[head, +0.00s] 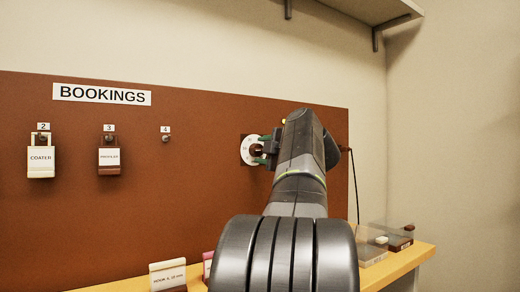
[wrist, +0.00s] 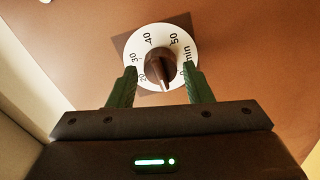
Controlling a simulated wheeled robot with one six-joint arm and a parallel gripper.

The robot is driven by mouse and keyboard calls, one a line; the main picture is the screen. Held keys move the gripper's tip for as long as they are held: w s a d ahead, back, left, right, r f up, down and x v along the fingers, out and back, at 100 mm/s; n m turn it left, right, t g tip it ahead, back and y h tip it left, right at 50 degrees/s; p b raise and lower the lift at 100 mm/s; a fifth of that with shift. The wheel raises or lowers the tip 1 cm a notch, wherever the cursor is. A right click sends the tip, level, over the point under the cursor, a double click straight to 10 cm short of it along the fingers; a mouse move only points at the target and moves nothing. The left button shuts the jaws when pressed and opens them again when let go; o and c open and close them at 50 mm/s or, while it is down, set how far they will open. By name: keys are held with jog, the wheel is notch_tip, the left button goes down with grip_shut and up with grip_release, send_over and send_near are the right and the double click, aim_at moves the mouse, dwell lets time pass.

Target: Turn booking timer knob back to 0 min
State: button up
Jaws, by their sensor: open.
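The booking timer is a white dial (head: 246,151) on the brown board, mostly behind my gripper (head: 264,152) in the head view. In the wrist view the dial (wrist: 136,50) shows the marks 20, 30, 40, 50 and "min". Its dark brown knob (wrist: 160,67) sits in the middle, with a white pointer line toward the bottom of the picture, between the 20 and "min" sides. The mark at the pointer cannot be read. My gripper (wrist: 160,71) is open, its green fingers on either side of the knob, with visible gaps to it.
A "BOOKINGS" sign (head: 102,95), a COATER tag (head: 41,161), a PROFILER tag (head: 109,160) and an empty peg 4 (head: 165,138) are on the board (head: 200,190). A wooden shelf (head: 415,254) below holds a clear box and blocks. A cable (head: 354,185) hangs right of my arm.

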dwell(0.3)
jog(key=m+p, duration=0.2)
jog(key=m, duration=0.4)
